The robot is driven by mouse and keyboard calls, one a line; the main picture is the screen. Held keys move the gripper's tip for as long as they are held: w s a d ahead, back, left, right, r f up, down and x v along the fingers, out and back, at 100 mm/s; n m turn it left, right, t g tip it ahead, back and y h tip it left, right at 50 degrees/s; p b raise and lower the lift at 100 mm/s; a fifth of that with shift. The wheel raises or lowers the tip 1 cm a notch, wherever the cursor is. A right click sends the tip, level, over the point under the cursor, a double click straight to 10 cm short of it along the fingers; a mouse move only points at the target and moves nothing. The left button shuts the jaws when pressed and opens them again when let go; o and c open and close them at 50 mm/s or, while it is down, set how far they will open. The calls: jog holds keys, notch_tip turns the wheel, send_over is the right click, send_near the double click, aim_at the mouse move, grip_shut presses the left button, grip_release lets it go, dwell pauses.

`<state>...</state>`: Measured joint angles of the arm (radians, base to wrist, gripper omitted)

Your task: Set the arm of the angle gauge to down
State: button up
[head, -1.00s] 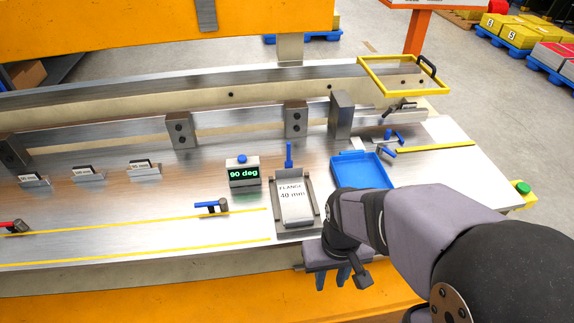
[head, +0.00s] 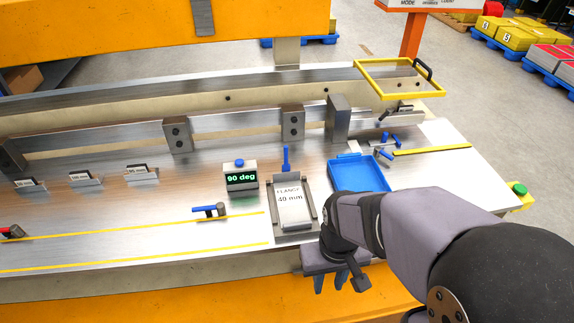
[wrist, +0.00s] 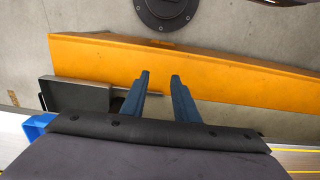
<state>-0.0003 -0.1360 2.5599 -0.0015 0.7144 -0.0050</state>
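A small grey box with a green "90 deg" display (head: 242,178) and a blue button on top stands on the steel table; it appears to be the angle gauge's readout. To its right, a blue bar (head: 285,158) stands upright behind a grey holder (head: 296,232) bearing a "FLANGE 40 mm" plate (head: 291,205). I cannot tell for sure that this bar is the gauge's arm. My gripper (head: 331,284) is in front of the table's front edge, apart from these things. In the wrist view, its two blue fingers (wrist: 160,78) are apart with nothing between them.
A blue tray (head: 360,176) lies right of the holder. A blue-handled clamp (head: 209,211) and a red-handled one (head: 12,232) sit to the left. An orange beam (wrist: 230,80) runs below my gripper.

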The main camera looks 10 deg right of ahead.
jog(key=w+a+r+n+t+p, duration=0.3)
jog(key=w+r+t+p, duration=0.15)
jog(key=w, duration=0.65)
jog(key=n+t+b, duration=0.1)
jog(key=t+b, duration=0.1)
jog(key=t, duration=0.6)
send_near(285, 151)
jog(key=w+a+f, duration=0.3)
jog(key=w+a, duration=0.1)
jog(key=a, duration=0.1)
jog(key=w+r+m+t+h+b, duration=0.1)
jog(key=w+m+t+h+b, duration=0.2)
jog(key=w+m+t+b, duration=0.15)
jog(key=d+f+m+h+b, duration=0.1)
jog(key=m+h, duration=0.1)
jog(key=s+d+f+m+g+h+b, duration=0.1)
jog(key=m+h, duration=0.1)
jog(key=s+d+f+m+g+h+b, duration=0.1)
jog(key=m+h, duration=0.1)
jog(key=h, duration=0.1)
jog(key=shift+d+b, duration=0.15)
jog(key=shift+b, duration=0.25)
jog(key=shift+w+d+r, duration=0.15)
jog(key=shift+w+d, duration=0.15)
jog(key=shift+w, duration=0.05)
jog(key=p+x, duration=0.2)
jog(key=x, duration=0.4)
jog(key=shift+w, duration=0.2)
